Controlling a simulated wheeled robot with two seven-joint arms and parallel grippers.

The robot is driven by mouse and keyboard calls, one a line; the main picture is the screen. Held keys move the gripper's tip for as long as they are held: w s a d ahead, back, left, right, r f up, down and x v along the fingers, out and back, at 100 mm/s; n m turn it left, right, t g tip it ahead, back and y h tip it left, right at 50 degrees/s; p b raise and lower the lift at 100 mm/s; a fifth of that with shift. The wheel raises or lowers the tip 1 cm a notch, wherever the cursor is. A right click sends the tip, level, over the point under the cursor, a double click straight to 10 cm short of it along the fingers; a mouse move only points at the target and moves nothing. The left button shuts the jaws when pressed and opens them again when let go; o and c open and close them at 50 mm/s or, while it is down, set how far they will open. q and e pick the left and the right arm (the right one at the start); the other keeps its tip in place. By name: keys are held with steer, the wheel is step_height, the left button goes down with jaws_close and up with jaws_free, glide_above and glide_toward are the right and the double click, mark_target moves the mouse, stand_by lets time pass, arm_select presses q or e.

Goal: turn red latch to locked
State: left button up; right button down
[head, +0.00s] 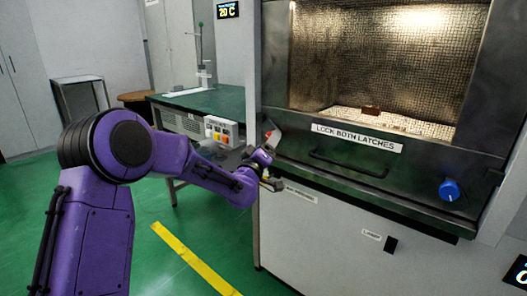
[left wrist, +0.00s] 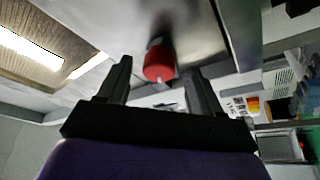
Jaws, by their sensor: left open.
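The red latch (head: 270,136) is at the left edge of the microwave generator's front, beside the sign "LOCK BOTH LATCHES". The left wrist view shows its rounded red end (left wrist: 158,62) between my two finger tips, with a gap on each side. My left gripper (head: 271,164) is open and lies just below the latch in the head view, and its black fingers also show in the left wrist view (left wrist: 158,76). The gripper partly hides the latch's lower part in the head view. A blue latch knob (head: 450,190) is on the front's right side. My right gripper is out of view.
A dark handle (head: 347,164) runs across the front below the sign (head: 356,138). A green-topped bench (head: 205,101) with a control box (head: 221,131) stands left of the machine. Green floor with a yellow stripe (head: 195,259) is clear in front.

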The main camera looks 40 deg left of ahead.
arm_select(q)
steer(key=v, duration=0.7)
steer(key=shift+s, duration=0.25)
steer(key=shift+d, duration=0.1)
steer(key=s+d+f+m+g, duration=0.1)
steer(key=s+d+f+g, duration=0.2)
steer(key=f, duration=0.7)
steer(key=s+d+f+m+g, duration=0.1)
steer(key=s+f+g, duration=0.4)
steer(key=f, duration=0.6)
steer(key=s+d+f+m+g, duration=0.15)
steer(key=s+f, duration=0.35)
steer(key=f, duration=0.5)
steer(key=s+d+f+m+g, duration=0.1)
steer(key=s+f+g, duration=0.2)
steer(key=s+f, duration=0.35)
steer(key=s+d+f+g+h, duration=0.1)
steer(key=s+d+f+g, duration=0.2)
steer(key=s, duration=0.7)
steer(key=s+f+m+g, duration=0.1)
steer(key=s+f+g, duration=0.1)
steer(key=s+f, duration=0.55)
step_height(320, 180, up, 21)
steer(key=p, duration=1.9)
steer(key=shift+s+n, duration=0.15)
steer(key=shift+n, duration=0.2)
